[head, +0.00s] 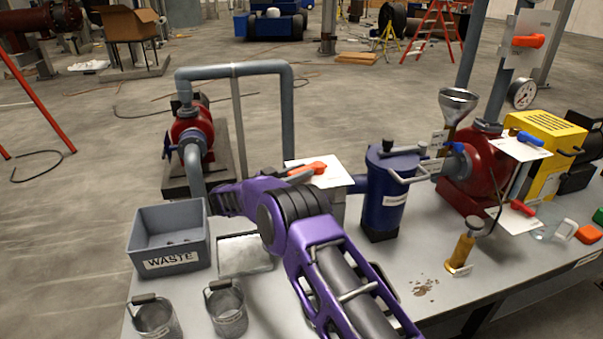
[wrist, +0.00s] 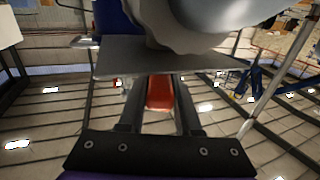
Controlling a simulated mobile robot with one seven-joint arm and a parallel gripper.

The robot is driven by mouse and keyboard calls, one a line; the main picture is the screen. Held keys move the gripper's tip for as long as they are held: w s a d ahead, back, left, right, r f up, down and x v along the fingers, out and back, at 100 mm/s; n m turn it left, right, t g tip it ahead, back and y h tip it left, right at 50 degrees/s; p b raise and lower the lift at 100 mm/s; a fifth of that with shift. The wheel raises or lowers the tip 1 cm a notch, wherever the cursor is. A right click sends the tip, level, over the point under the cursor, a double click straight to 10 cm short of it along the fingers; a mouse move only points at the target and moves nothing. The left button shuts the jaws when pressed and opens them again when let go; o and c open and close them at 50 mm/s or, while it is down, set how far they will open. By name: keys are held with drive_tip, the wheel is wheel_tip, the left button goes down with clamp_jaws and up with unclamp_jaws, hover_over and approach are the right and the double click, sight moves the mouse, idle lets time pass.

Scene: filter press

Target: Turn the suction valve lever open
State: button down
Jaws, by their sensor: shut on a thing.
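An orange-red lever (head: 311,168) sits in front of a white plate (head: 327,177) on the pipe line, left of the blue strainer vessel (head: 388,195). My gripper (head: 290,173) reaches it from the left, with its fingers at the lever. In the wrist view the lever (wrist: 160,93) lies between the two dark fingers of my gripper (wrist: 159,100), which is shut on it. The valve body is largely hidden behind my arm. The writing on the plate is too small to read.
Other levers stand to the right: orange (head: 529,41), blue (head: 530,138) and red (head: 522,208). A grey WASTE bin (head: 168,238) and two metal cups stand left on the table. A brass cylinder (head: 462,250) stands right. A red pump (head: 190,130) stands behind the bin.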

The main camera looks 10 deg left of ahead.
drive_tip(key=shift+w+a+m+g+h, duration=0.1)
drive_tip(key=shift+w+m+g+h, duration=0.1)
drive_tip(key=shift+m+g+h, duration=0.25)
idle(0.4)
drive_tip(key=c, duration=0.6)
unclamp_jaws()
drive_tip(key=v, duration=1.7)
drive_tip(key=shift+s+a+r, duration=0.1)
drive_tip(key=shift+s+a, duration=0.05)
